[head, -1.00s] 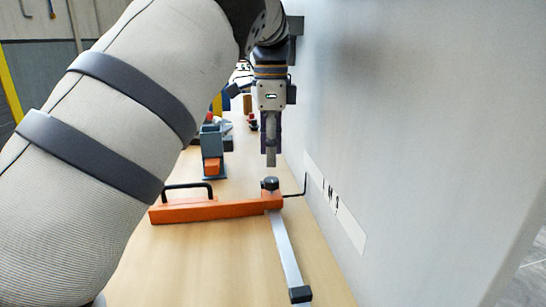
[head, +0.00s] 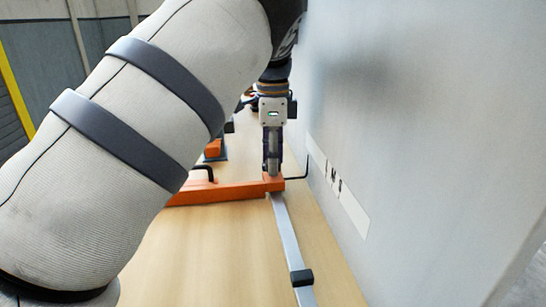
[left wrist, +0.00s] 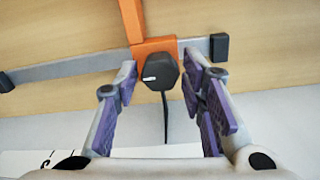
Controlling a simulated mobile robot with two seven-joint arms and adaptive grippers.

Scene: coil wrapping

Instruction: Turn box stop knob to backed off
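The stop knob (left wrist: 160,70) is black and faceted with a small white mark. It sits on the orange block (left wrist: 152,45) of the box stop in the left wrist view. My left gripper (left wrist: 159,67) is open, with one purple-padded finger on each side of the knob. Contact with the knob cannot be told. In the head view my left gripper (head: 272,170) points down onto the end of the orange arm (head: 225,192) and hides the knob. A grey bar (head: 287,240) with a black clamp runs under the block. My right gripper is not in view.
A grey wall (head: 440,110) with a white lettered strip (head: 350,210) rises close on the right. A thin black bent rod (head: 299,175) sticks out toward it. A black handle (head: 207,168) stands on the orange arm. The wooden table (head: 215,260) is clear in front.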

